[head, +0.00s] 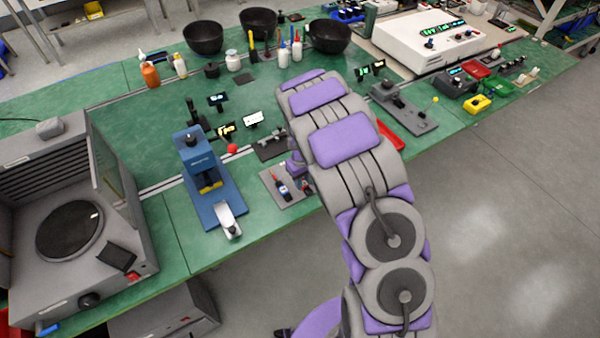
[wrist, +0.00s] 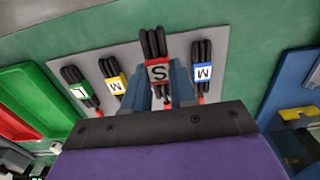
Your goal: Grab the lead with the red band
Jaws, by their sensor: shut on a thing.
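In the head view my arm hides most of my gripper.
The blue press-like fixture (head: 195,160) stands left of the plate in the head view. A red tray (head: 390,137) lies right of my arm. A grey machine (head: 75,220) fills the left. Black bowls (head: 258,23) stand at the back. Green bench surface (head: 160,105) is partly clear.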

